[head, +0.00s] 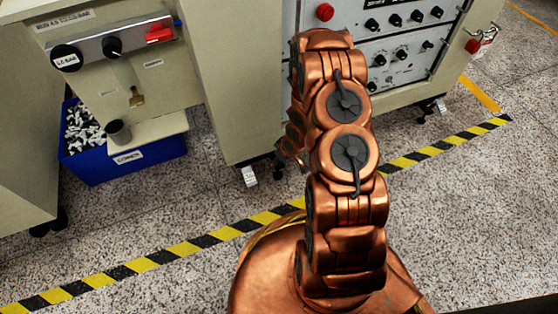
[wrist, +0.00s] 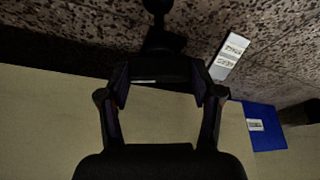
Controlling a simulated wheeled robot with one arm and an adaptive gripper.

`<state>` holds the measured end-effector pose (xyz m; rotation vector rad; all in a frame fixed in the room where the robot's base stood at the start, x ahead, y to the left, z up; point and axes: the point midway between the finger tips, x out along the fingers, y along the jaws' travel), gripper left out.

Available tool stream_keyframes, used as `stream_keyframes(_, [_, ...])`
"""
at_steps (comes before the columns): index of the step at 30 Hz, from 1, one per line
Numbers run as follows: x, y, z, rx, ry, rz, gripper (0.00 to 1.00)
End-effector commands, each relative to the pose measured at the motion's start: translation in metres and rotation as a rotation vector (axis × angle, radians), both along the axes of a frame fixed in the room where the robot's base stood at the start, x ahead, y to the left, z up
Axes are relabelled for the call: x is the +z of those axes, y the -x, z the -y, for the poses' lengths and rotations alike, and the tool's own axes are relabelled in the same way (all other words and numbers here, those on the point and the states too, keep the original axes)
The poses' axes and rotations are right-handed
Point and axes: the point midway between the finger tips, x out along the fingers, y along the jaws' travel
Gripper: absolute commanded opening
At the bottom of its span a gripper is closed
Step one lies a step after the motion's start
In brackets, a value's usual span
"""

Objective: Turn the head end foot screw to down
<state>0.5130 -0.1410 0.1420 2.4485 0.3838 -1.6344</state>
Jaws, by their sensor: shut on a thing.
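The foot screw (wrist: 162,42) is a dark stem with a wider collar under the cabinet edge, in the upper middle of the wrist view. My gripper (wrist: 161,72) is shut on its dark lower-frame part, with one finger on each side. The contact itself is dark and hard to make out. A white tag (wrist: 230,57) with small print hangs beside the screw. The tag also shows at the cabinet's bottom corner in the head view (head: 250,176). There my copper arm hides the gripper, and the screw's turn position cannot be read.
The beige cabinet (head: 235,110) stands close to my arm. A blue bin (head: 125,170) of small parts sits on the floor at left, and it shows at right in the wrist view (wrist: 262,135). A yellow-black floor stripe (head: 185,250) crosses the open speckled floor.

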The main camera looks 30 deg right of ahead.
Motion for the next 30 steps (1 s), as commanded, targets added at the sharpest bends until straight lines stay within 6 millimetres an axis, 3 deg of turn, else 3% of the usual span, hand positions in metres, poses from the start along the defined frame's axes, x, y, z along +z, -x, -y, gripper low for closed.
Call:
stream_keyframes(15, [0.0009,0.0013,-0.0026,-0.362,0.0,-0.004,0.3])
stream_keyframes(30, [0.0003,0.0001,-0.0018,-0.453,-0.001,-0.001,0.3])
